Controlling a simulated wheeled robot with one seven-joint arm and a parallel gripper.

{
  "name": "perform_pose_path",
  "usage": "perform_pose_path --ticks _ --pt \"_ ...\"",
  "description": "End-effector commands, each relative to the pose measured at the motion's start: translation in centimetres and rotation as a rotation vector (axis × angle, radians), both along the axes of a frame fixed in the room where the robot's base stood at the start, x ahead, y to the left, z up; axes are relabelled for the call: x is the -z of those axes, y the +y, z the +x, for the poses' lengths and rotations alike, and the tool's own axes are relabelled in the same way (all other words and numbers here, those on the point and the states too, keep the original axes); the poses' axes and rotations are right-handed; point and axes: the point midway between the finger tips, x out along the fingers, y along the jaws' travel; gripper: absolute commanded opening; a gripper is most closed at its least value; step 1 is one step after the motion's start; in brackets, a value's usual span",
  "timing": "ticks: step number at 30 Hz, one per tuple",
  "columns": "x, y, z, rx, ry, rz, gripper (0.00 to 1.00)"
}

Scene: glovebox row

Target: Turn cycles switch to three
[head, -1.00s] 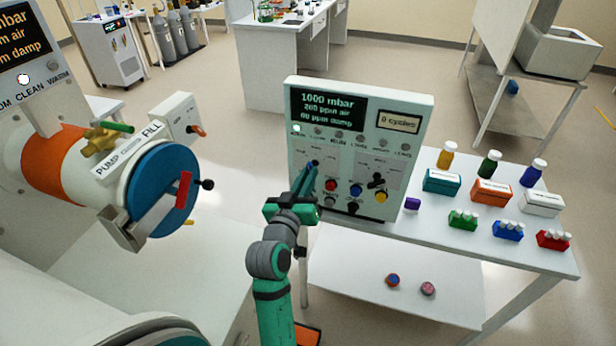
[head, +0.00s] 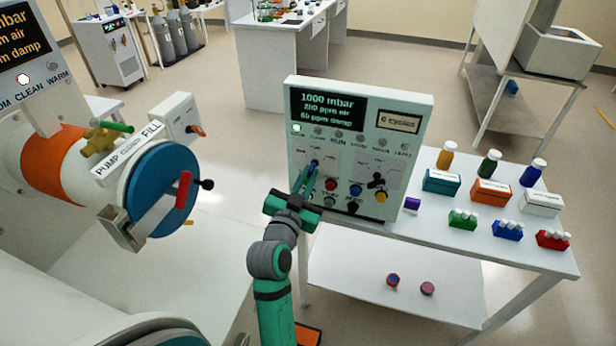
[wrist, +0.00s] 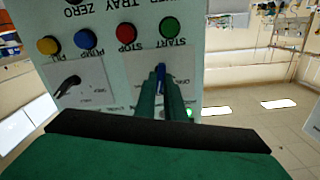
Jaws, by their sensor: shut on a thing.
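The control panel (head: 345,212) stands upright on the table, and its small display (head: 399,121) carries a cycles readout. The panel has two switches in pale label boxes. A black switch (head: 376,180) is on the right, and it also shows at the left of the upside-down wrist view (wrist: 66,86). My gripper (head: 313,167) is at the left switch. In the wrist view my gripper (wrist: 161,85) has its fingers closed on a blue switch handle (wrist: 161,70). The fingers hide most of that switch and its marks, and its small labels are too blurred to read.
Below the switches are red (head: 331,184), blue (head: 355,190) and yellow (head: 381,196) buttons. A purple block (head: 412,204), boxes and bottles stand on the table (head: 430,235) to the right. The glovebox's blue door (head: 163,190) is at the left.

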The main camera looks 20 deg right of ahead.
Motion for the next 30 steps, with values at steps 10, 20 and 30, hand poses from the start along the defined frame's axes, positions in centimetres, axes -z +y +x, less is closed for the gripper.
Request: perform_pose_path --ticks 10,20,30 --pt "-0.23 -0.07 -0.05 0.0 -0.042 0.049 0.0" --pt "-0.27 -0.08 -0.06 0.001 -0.043 0.048 0.12" --pt "-0.11 -0.03 -0.05 0.001 -0.039 0.049 0.28"
